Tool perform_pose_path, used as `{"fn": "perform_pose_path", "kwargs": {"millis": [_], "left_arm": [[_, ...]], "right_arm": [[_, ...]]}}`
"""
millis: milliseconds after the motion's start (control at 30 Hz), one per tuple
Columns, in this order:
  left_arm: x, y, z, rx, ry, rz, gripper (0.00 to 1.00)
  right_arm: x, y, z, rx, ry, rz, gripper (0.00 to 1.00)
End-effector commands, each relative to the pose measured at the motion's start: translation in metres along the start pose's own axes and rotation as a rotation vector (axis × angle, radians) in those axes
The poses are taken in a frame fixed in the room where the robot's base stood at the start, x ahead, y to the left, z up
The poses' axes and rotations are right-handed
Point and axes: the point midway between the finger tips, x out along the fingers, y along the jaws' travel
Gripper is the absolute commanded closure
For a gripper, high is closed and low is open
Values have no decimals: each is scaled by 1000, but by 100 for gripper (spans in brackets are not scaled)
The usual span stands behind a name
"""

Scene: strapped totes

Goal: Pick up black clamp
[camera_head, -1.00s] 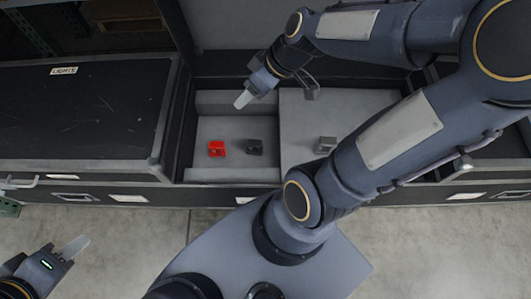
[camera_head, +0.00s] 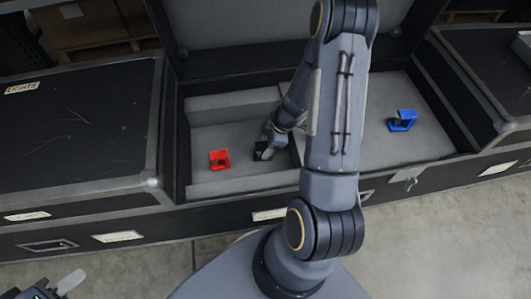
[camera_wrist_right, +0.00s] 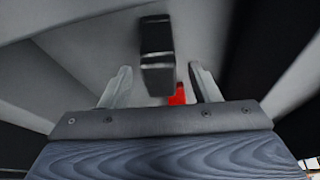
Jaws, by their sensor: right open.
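The black clamp (camera_head: 262,151) sits on the grey floor of the open case's left section, partly covered by my right gripper in the head view. My right gripper (camera_head: 270,147) reaches down at it. In the right wrist view the black clamp (camera_wrist_right: 157,55) stands beyond and between the two spread fingers of the right gripper (camera_wrist_right: 165,88). I cannot tell whether the fingers touch it. My left gripper (camera_head: 62,288) is at the bottom left of the head view, away from the case, only partly in frame.
A blue clamp (camera_head: 403,121) sits in the case's right section. The case walls (camera_head: 177,150) and a raised grey step (camera_head: 235,102) bound the left section.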

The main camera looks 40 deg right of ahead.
Motion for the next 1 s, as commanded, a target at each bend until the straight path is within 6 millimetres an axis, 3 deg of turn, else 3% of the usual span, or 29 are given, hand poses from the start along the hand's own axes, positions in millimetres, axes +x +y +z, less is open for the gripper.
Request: {"fn": "perform_pose_path", "kwargs": {"millis": [133, 467, 867, 1000], "left_arm": [[8, -4, 4, 0, 0, 0, 64], [8, -4, 4, 0, 0, 0, 64], [8, -4, 4, 0, 0, 0, 64], [8, -4, 4, 0, 0, 0, 64]], "right_arm": [[23, 0, 0, -1, 0, -2, 44], [27, 1, -1, 0, 0, 0, 45], [27, 0, -1, 0, 1, -1, 97], [26, 1, -1, -1, 1, 0, 100]]}}
